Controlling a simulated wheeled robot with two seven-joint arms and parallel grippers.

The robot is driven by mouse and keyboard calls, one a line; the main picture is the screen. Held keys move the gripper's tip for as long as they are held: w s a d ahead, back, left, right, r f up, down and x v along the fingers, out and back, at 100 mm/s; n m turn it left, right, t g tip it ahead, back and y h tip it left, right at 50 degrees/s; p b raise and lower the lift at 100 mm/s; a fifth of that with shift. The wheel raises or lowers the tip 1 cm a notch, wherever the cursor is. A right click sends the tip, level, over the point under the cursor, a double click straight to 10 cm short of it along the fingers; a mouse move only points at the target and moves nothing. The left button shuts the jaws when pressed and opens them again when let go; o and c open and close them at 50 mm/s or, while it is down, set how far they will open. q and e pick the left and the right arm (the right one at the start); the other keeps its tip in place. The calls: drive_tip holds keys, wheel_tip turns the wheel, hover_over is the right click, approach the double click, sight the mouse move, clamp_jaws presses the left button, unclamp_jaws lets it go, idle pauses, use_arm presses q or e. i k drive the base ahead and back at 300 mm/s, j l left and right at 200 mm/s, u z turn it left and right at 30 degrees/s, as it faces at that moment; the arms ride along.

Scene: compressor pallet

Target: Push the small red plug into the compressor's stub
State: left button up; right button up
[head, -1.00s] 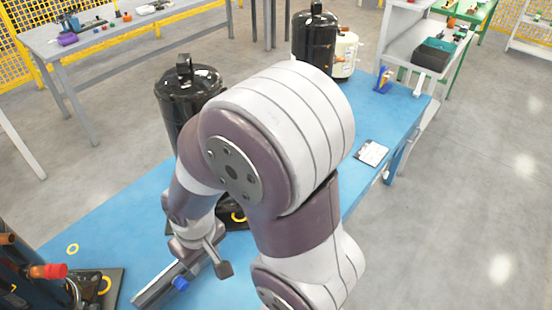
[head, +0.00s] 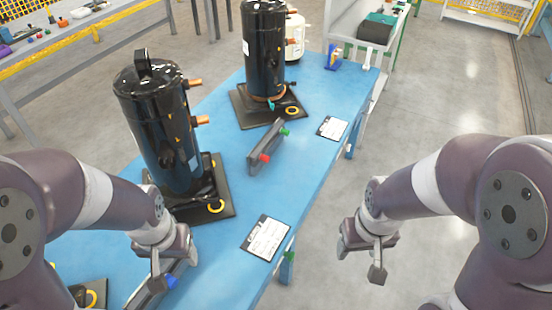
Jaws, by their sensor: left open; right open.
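A small red plug (head: 264,157) sits on a grey holder (head: 254,164) on the blue table, with a green plug (head: 284,132) at its far end. The nearer black compressor (head: 160,128) stands upright on a dark pallet; its copper stubs (head: 202,119) point right. A farther black compressor (head: 264,50) also has copper stubs (head: 291,58). My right gripper (head: 360,262) is open and empty, right of the table, away from the red plug.
Printed cards (head: 265,238) and (head: 332,128) lie along the table's right edge. Yellow rings (head: 216,206) lie on the pallets. A white tank (head: 295,36) stands behind the far compressor. Blue tabletop is clear between the holder and near card. Open floor lies right.

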sight(266, 159)
drive_tip(key=i+l+u, duration=0.1)
drive_tip(key=u, duration=0.3)
drive_tip(key=i+l+u, duration=0.1)
drive_tip(key=l+u, duration=0.45)
drive_tip(key=u, duration=0.25)
drive_tip(key=l+u, duration=0.25)
drive_tip(key=u, duration=0.15)
drive_tip(key=l+u, duration=0.15)
drive_tip(key=l, duration=0.65)
drive_tip(key=k+l+u, duration=0.1)
drive_tip(key=l, duration=0.65)
drive_tip(key=k+l+u, duration=0.15)
drive_tip(key=l, duration=0.6)
drive_tip(key=i, duration=0.05)
